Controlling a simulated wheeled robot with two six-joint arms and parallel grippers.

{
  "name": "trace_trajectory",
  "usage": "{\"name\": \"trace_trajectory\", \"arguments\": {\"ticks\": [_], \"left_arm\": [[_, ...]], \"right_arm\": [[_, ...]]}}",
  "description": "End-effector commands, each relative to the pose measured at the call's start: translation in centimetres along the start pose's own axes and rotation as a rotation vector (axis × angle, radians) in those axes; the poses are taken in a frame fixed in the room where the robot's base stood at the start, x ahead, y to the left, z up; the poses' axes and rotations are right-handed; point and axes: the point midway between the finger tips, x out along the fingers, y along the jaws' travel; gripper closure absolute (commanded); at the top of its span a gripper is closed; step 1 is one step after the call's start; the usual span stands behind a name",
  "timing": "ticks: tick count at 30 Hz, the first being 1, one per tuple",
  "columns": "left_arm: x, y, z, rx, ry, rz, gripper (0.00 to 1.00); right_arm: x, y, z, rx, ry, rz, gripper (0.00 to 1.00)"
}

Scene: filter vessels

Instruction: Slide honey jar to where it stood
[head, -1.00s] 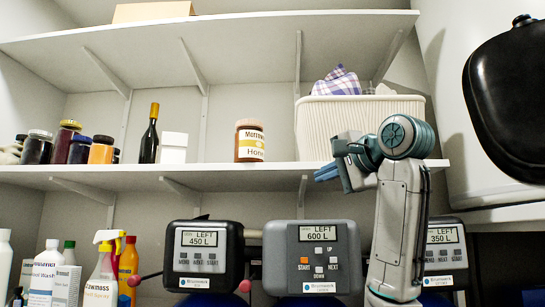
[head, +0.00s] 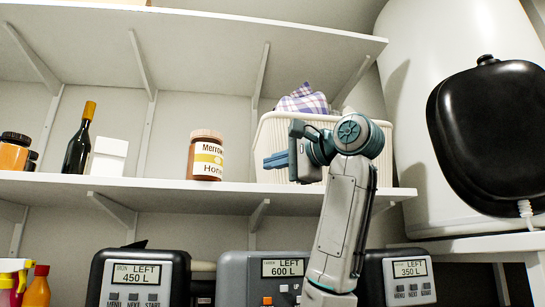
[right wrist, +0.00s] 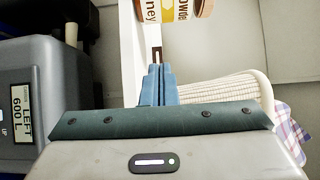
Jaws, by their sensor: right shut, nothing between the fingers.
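The honey jar (head: 206,156) stands upright on the middle shelf (head: 150,186), with a brown lid and a white and yellow label. It also shows at the top of the right wrist view (right wrist: 172,8), cut off by the frame edge. My right gripper (head: 270,162) is to the right of the jar, in front of the white basket, with its blue fingers pointing left toward the jar. The fingers are shut and empty, with a clear gap to the jar. In the right wrist view the closed fingers (right wrist: 158,84) point at the shelf's edge strip. My left gripper is not in view.
A white ribbed basket (head: 268,140) with checked cloth (head: 303,100) stands behind my right gripper. A white box (head: 109,157) and a dark bottle (head: 79,145) stand left of the jar. Control units (head: 140,280) sit below the shelf. A black vessel (head: 490,135) is at the right.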

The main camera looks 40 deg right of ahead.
Motion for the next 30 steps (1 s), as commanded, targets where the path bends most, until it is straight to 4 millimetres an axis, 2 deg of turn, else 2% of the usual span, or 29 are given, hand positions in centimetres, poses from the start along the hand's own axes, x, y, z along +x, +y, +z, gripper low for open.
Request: {"name": "trace_trajectory", "arguments": {"ticks": [1, 6, 8, 12, 18, 30], "left_arm": [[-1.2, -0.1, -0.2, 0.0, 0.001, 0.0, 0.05], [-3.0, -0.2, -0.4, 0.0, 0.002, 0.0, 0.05], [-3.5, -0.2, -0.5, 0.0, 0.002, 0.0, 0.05], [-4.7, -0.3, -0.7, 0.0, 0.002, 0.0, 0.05], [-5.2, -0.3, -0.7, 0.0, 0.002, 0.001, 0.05], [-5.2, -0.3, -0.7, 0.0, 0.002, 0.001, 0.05]], "right_arm": [[1.4, -0.4, 0.0, 0.001, -0.001, 0.007, 1.0], [5.0, -0.4, 0.1, 0.001, -0.001, 0.007, 1.0], [6.2, -0.3, 0.1, 0.001, -0.001, 0.006, 1.0], [7.5, -0.3, 1.8, -0.002, -0.002, 0.002, 1.0], [8.4, -0.1, 2.8, -0.001, 0.0, 0.002, 1.0], [8.7, 0.1, 2.9, 0.0, 0.0, 0.002, 1.0]]}}
